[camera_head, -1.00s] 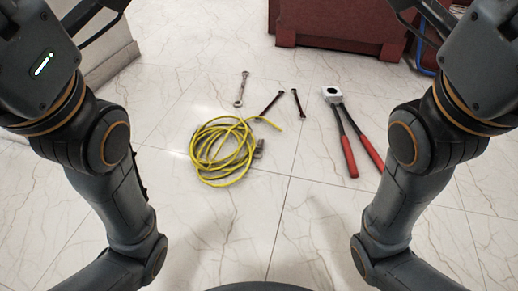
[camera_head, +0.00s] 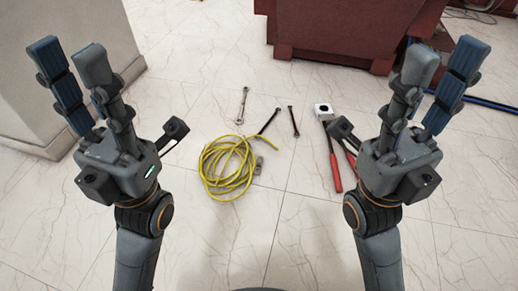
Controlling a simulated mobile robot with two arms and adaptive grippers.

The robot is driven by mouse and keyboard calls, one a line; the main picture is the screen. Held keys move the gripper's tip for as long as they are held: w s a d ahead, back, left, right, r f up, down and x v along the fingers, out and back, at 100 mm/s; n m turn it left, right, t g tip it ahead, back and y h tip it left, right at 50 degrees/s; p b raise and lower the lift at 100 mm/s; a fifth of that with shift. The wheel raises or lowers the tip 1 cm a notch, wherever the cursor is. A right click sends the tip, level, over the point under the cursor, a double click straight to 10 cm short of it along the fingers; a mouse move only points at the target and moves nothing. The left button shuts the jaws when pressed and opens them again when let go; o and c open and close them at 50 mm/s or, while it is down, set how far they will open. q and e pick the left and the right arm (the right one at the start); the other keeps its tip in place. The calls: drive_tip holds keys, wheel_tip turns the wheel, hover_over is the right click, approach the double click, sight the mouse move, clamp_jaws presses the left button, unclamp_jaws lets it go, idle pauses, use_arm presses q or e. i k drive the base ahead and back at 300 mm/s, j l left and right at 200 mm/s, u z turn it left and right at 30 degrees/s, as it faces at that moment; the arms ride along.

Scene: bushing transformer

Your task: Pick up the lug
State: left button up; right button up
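A small grey metal piece that looks like the lug (camera_head: 259,165) lies on the floor at the right edge of a coil of yellow cable (camera_head: 228,186). It is small, and I cannot tell whether it touches the cable. My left gripper (camera_head: 69,52) is raised at the left, fingers up and apart, open and empty. My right gripper (camera_head: 449,55) is raised at the right, also open and empty. Both are well away from the grey piece.
A wrench (camera_head: 242,104) and two dark tools (camera_head: 268,121) (camera_head: 294,121) lie behind the coil. A long red-handled tool (camera_head: 334,165) lies right, partly hidden by my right gripper. A red cabinet (camera_head: 340,38) stands behind, a pale block (camera_head: 75,70) at left. The front floor is clear.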

sight(258, 166)
drive_tip(key=j+z, duration=0.1)
drive_tip(key=z, duration=0.35)
drive_tip(key=i+j+z, duration=0.1)
drive_tip(key=z, duration=0.4)
drive_tip(key=i+j+z, duration=0.1)
drive_tip(key=j+z, duration=0.25)
drive_tip(key=j, duration=0.55)
drive_tip(key=j+z, duration=0.4)
drive_tip(key=j, duration=1)
drive_tip(key=i+j, duration=0.15)
drive_tip(key=j, duration=0.4)
